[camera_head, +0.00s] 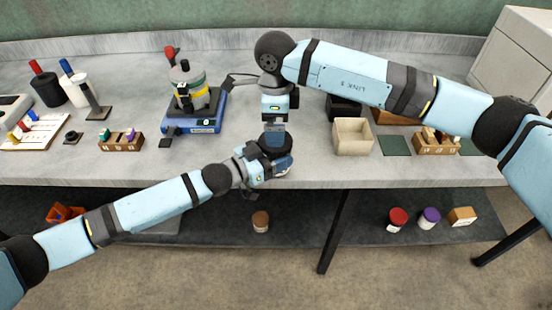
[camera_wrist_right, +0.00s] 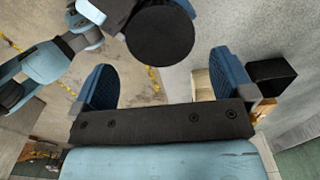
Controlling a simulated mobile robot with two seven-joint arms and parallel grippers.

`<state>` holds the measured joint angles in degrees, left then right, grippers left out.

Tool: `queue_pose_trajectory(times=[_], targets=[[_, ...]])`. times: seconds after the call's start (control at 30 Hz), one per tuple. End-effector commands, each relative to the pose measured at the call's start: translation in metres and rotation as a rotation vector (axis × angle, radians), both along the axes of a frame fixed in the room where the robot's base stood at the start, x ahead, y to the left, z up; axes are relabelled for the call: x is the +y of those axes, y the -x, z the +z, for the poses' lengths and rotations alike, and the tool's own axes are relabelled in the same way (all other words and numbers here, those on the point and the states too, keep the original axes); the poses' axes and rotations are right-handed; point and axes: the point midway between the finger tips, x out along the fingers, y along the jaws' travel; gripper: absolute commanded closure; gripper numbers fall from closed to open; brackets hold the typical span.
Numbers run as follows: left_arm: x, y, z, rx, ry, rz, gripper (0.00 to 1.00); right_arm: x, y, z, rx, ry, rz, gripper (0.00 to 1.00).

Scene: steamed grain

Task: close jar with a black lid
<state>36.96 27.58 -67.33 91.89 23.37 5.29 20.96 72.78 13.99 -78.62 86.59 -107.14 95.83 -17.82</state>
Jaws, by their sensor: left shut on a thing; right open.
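The black lid (camera_head: 277,143) shows as a dark round shape over my left gripper, near the table's front edge. In the right wrist view the lid (camera_wrist_right: 160,36) is a black disc seen from above. My left gripper (camera_head: 276,166) is shut on the jar below the lid; fingers and lid hide nearly all of the jar. I cannot tell how tightly the lid sits. My right gripper (camera_head: 274,127) points down just above the lid. In its wrist view its blue fingers (camera_wrist_right: 165,80) are wide apart with nothing gripped, and the lid lies ahead of the gap.
An empty beige box (camera_head: 352,150) stands right of the grippers, with a dark green mat (camera_head: 394,146) beside it. A blue device (camera_head: 196,123) carrying a pot (camera_head: 190,97) stands to the left. Several lidded jars, including a red-lidded one (camera_head: 398,218), stand on the lower shelf.

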Motion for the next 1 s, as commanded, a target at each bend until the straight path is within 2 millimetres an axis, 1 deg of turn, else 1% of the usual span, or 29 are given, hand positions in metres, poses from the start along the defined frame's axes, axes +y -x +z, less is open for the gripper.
queue_pose_trajectory(times=[0.3,0.4,0.5,0.6,0.7,1.0], targets=[[0.000,0.000,0.000,-0.001,0.001,0.000,0.96,0.001,-0.001,0.018,-0.003,0.000,0.674,0.00],[0.000,0.000,0.000,-0.001,0.001,0.000,0.96,0.001,0.000,0.022,-0.002,-0.002,0.868,0.00],[0.000,0.000,0.000,-0.001,0.001,0.000,0.96,0.001,0.000,0.026,-0.001,-0.001,1.022,0.00],[0.000,0.000,0.000,-0.001,0.001,0.000,0.96,0.001,0.000,0.028,-0.001,-0.001,1.130,0.00],[0.000,0.000,0.000,-0.001,0.001,0.000,0.96,0.001,0.000,0.030,-0.001,-0.001,1.192,0.00],[0.000,0.000,0.000,-0.001,0.001,0.000,0.96,0.001,0.000,0.030,-0.001,-0.001,1.218,0.00]])
